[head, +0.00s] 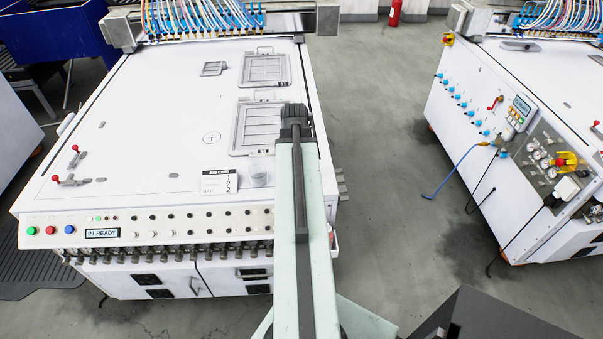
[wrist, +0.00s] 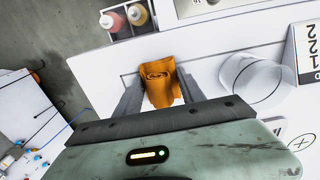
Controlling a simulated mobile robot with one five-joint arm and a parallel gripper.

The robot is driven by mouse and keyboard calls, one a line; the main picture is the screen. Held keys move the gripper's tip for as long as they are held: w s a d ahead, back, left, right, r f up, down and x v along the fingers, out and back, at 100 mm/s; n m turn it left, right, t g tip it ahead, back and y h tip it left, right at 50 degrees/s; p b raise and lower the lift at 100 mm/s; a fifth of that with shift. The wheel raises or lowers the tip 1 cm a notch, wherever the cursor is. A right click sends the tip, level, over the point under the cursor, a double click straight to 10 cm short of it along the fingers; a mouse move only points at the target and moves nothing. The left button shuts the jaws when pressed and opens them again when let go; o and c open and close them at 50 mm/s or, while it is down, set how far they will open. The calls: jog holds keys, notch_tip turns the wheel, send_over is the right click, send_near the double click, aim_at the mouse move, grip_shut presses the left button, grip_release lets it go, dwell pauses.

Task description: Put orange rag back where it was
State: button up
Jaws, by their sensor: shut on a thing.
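In the head view my arm hides the rag and the fingers, and only the dark wrist shows near the right side of the white machine top (head: 130,130).
A clear cup (wrist: 262,84) stands right of the rag, beside the job card (wrist: 304,48). A side caddy holds red and white-capped bottles (wrist: 112,20) at the top left of the wrist view. Flat framed plates (head: 265,68) lie further back. A second machine (head: 500,90) stands across the floor.

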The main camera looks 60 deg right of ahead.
jog(key=shift+f, duration=0.15)
jog(key=o, duration=1.2)
notch_tip(320, 180, up, 12)
jog(key=p, duration=1.2)
jog(key=shift+r, duration=0.25)
